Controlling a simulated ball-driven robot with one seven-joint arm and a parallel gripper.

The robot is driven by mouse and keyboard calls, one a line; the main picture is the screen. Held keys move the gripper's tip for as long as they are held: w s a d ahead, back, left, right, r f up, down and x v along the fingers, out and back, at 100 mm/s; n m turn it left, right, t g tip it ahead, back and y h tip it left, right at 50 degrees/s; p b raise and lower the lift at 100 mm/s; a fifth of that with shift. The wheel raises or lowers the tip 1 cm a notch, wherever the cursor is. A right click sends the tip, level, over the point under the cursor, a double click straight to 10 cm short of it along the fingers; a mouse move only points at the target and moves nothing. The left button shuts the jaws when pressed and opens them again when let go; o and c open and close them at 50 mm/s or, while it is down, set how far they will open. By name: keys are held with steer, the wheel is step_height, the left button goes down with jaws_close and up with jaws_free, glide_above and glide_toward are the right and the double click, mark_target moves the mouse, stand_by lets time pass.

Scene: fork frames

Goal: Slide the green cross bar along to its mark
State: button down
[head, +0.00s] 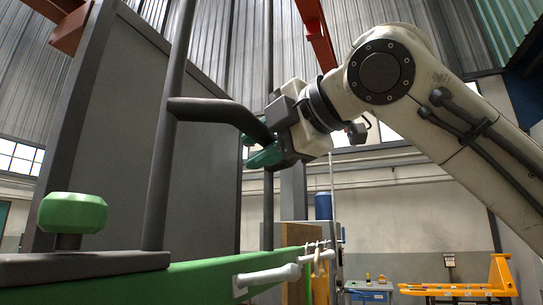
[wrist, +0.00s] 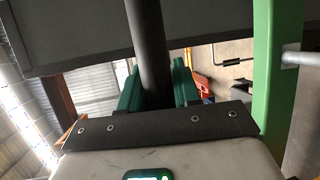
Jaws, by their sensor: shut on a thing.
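The green cross bar (head: 195,277) runs low across the head view, with white pegs on it. It also shows as a green beam at the right of the wrist view (wrist: 274,75). A dark bent handle (head: 212,110) rises above it, joining a dark upright post. My gripper (head: 266,142) has teal fingers shut around this handle at its right part, above the green bar. In the wrist view the dark handle (wrist: 150,55) passes between the two fingers (wrist: 158,88). I cannot make out a mark.
A green knob (head: 72,213) stands on a dark plate at the left. A large grey panel (head: 105,130) stands behind the posts. White pegs (head: 268,278) stick out from the green bar. An orange pallet truck (head: 470,284) stands far off at the right.

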steer(key=s+a+b, duration=0.1)
steer(key=s+a, duration=0.4)
steer(key=s, duration=0.6)
steer(key=shift+s+f, duration=0.15)
steer(key=shift+s, duration=0.2)
steer(key=shift+d, duration=0.1)
steer(key=c, duration=0.9)
jaws_free()
steer(key=b+v, duration=0.2)
steer(key=v, duration=0.8)
steer(key=shift+s+d+r, duration=0.25)
